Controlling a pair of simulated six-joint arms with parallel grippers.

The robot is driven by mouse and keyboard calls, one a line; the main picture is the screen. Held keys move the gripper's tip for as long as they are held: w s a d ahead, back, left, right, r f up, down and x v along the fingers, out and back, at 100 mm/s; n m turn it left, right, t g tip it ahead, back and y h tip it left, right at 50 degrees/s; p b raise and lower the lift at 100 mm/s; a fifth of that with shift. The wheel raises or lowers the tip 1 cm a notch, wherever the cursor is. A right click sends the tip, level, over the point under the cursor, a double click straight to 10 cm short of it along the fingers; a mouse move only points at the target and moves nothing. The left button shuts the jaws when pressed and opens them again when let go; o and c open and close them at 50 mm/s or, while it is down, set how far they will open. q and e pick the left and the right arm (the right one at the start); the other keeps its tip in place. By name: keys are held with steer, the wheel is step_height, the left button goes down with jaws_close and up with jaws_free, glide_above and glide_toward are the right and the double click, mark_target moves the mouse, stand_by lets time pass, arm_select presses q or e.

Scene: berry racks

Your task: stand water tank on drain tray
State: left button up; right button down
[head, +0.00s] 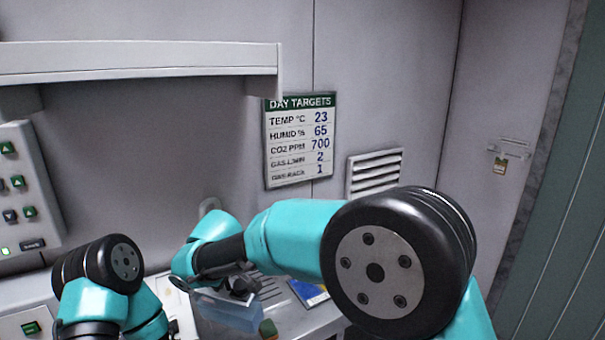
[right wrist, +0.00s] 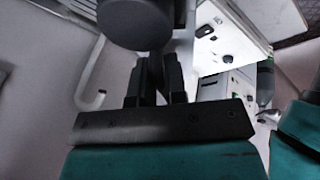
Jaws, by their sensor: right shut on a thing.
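A translucent pale-blue water tank (head: 228,314) shows low in the head view, below my right gripper (head: 240,288). My right gripper is shut on the tank's upper part, though the grip is partly hidden by my wrist. In the right wrist view the fingers (right wrist: 160,82) are close together below a dark round part that I cannot identify. A grey ridged surface (head: 270,290), which looks like the drain tray, lies just right of and behind the tank. I cannot tell whether the tank touches it. My left arm is at lower left, with its gripper out of view.
A blue card (head: 308,291) lies right of the ridged surface. A small green and brown object (head: 268,328) is beside the tank. A control panel (head: 22,190) and a shelf (head: 140,62) stand at left.

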steer(key=m, duration=0.1)
steer(key=r+m+h, duration=0.1)
steer(key=m, duration=0.2)
steer(key=shift+w+a+r+t+h, duration=0.2)
steer(key=shift+w+r+t+h, duration=0.05)
steer(key=shift+r+t+h, duration=0.05)
steer(key=m, duration=0.1)
steer(key=r+m+h, duration=0.1)
steer(key=m, duration=0.1)
steer(key=shift+w+a+r, duration=0.15)
steer(key=shift+w+r, duration=0.05)
